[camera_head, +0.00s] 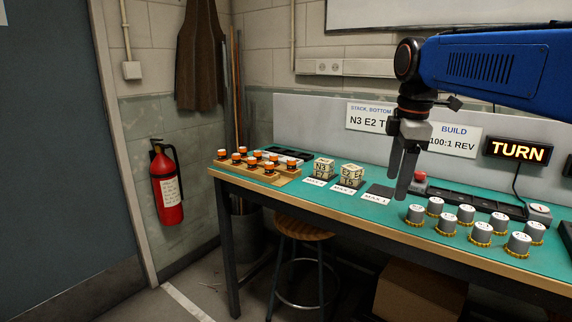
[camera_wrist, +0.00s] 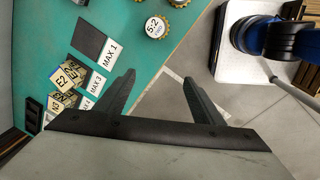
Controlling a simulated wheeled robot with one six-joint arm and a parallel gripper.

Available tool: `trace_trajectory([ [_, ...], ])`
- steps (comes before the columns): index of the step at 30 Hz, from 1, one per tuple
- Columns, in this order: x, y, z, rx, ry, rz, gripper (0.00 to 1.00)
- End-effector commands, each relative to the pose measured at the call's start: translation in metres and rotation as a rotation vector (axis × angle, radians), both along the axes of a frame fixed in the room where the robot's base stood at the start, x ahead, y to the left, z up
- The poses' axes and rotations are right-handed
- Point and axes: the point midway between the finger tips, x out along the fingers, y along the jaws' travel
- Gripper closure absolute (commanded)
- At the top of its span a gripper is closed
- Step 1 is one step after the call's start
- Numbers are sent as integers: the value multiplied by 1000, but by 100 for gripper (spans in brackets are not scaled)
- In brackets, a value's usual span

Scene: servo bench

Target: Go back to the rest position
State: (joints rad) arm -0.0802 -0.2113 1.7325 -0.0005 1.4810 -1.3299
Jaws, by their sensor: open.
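My gripper (camera_head: 397,186) hangs pointing down over the front part of the bench, its two dark fingers apart. In the wrist view my gripper (camera_wrist: 159,77) is open with nothing between the fingers, seen above the bench edge and the floor. Two small stacks of lettered blocks stand on the bench: one with N3 on top (camera_head: 324,164) and one with E2 on top (camera_head: 352,170). Beside them, the dark pad by the MAX 1 label (camera_head: 380,190) is bare, and this pad also shows in the wrist view (camera_wrist: 88,40).
Several grey-topped gear motors (camera_head: 481,233) stand to the right of the gripper. A wooden rack with orange-topped parts (camera_head: 290,174) is at the left end. A red button (camera_head: 420,179) and a lit TURN sign (camera_head: 518,150) are behind. A stool (camera_head: 303,230) stands below.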

Motion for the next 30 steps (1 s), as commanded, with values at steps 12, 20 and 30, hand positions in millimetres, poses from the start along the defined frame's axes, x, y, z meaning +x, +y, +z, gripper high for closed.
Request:
trace_trajectory([
  [12, -110, -21, -87, 129, -116, -630, 38],
  [20, -173, -30, -158, 246, -177, -1016, 38],
  [30, -220, -35, -223, 366, -219, -1335, 38],
])
